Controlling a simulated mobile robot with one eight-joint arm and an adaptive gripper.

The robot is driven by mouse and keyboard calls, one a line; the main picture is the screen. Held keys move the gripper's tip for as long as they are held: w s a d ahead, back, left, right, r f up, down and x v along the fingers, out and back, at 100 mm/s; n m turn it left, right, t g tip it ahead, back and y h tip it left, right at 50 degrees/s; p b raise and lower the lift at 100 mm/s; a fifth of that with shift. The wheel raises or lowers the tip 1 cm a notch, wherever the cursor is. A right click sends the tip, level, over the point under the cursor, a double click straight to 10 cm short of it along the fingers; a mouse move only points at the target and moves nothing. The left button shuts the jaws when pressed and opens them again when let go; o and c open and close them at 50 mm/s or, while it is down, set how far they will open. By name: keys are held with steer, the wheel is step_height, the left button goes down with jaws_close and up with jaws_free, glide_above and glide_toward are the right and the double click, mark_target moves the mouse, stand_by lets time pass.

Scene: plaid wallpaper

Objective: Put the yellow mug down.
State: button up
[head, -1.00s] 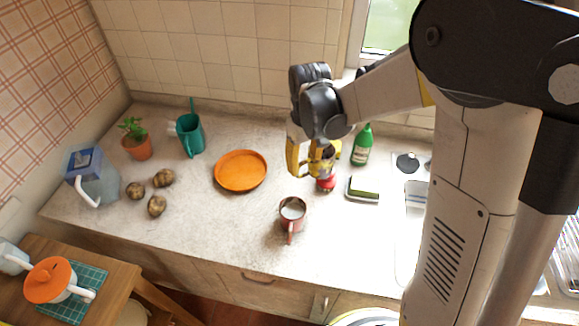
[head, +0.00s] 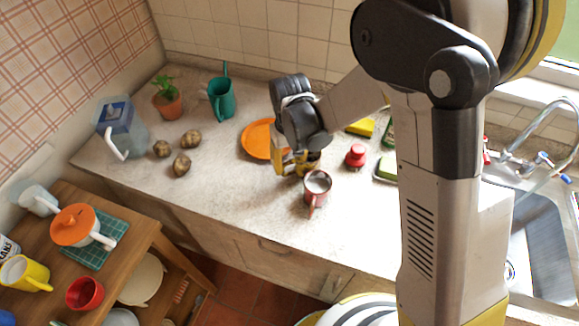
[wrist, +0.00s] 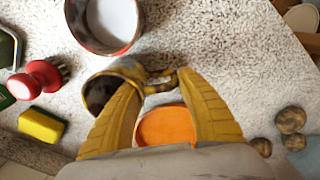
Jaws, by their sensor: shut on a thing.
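My gripper (head: 293,166) is over the counter between the orange plate and the red mug. It is shut on a yellow mug (head: 313,159); the fingers hide most of it in the head view. In the wrist view the mug (wrist: 103,78) lies left of the fingertips (wrist: 160,82), its dark inside showing and its handle between the fingers. I cannot tell if its base touches the counter. A red mug (head: 313,196) with pale contents stands close beside it, also in the wrist view (wrist: 74,24).
The orange plate (head: 252,144) lies behind my gripper. A red-handled brush (head: 355,156) and a yellow sponge (head: 360,127) are to the right. Several potatoes (head: 181,165) lie left. Counter (head: 225,185) between them is clear.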

steer(key=shift+f, duration=0.5)
steer(key=shift+f, duration=0.2)
steer(key=o, duration=1.3)
steer(key=shift+o, duration=0.2)
steer(key=shift+r, duration=0.1)
